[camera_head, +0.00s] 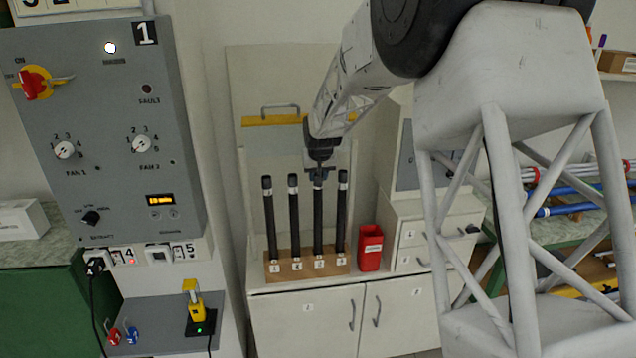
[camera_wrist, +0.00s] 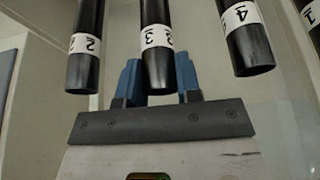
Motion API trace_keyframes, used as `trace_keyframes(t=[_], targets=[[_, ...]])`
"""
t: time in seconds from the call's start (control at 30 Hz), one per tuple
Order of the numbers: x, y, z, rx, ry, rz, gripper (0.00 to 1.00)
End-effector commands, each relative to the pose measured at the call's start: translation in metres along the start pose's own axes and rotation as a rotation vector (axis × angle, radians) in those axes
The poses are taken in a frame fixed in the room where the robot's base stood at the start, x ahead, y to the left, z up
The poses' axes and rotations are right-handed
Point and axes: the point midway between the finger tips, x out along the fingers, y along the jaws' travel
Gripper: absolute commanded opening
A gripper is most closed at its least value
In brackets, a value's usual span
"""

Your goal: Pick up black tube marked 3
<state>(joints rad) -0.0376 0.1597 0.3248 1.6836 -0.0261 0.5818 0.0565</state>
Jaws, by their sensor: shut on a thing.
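Black tube marked 3 (camera_head: 318,222) stands upright in a wooden block (camera_head: 307,267), third from the left in the row. My gripper (camera_head: 318,176) is at its top end, above the block. In the wrist view, the tube with the white "3" band (camera_wrist: 159,68) lies between the blue fingers of my gripper (camera_wrist: 158,82), which are shut on it. The tube's lower end still appears to be in the block.
Other black tubes stand close by: 2 (camera_wrist: 84,45) and 4 (camera_wrist: 245,40) on either side, and another at the far end (camera_head: 269,215). A red bin (camera_head: 370,248) stands right of the block. A grey control panel (camera_head: 100,130) is at left.

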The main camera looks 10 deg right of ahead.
Motion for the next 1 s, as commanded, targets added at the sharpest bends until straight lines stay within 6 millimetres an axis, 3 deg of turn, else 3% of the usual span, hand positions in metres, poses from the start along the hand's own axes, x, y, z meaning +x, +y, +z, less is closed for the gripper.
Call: trace_keyframes(t=[0.73, 1.0], targets=[[-0.106, 0.000, -0.044, 0.000, 0.003, 0.000, 0.00], [-0.114, 0.000, -0.016, 0.000, 0.000, 0.000, 0.00]])
